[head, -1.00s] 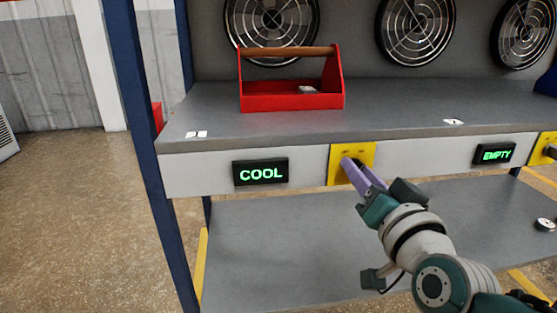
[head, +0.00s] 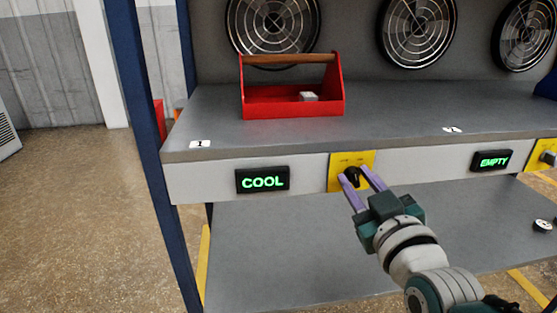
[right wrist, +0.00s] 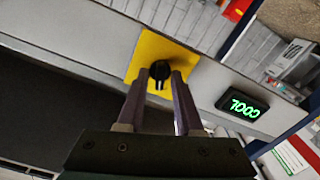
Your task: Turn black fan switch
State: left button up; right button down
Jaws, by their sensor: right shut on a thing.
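The black fan switch (head: 352,172) is a round knob on a yellow plate (head: 367,159) on the front edge of the bench. My right gripper (head: 354,175) is shut on the switch, with one purple finger on each side of it. In the right wrist view the black knob (right wrist: 160,69) sits between the two fingertips, in front of the yellow plate (right wrist: 146,48). My left gripper is not in view.
A red toolbox (head: 292,110) stands on the bench below the round fans. A lower shelf (head: 270,250) lies underneath.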

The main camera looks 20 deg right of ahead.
jog(key=shift+n, duration=1)
jog(key=c, duration=0.9)
grip_release()
jog(key=p+v, duration=0.2)
jog(key=v, duration=0.8)
jog(key=shift+d, duration=0.1)
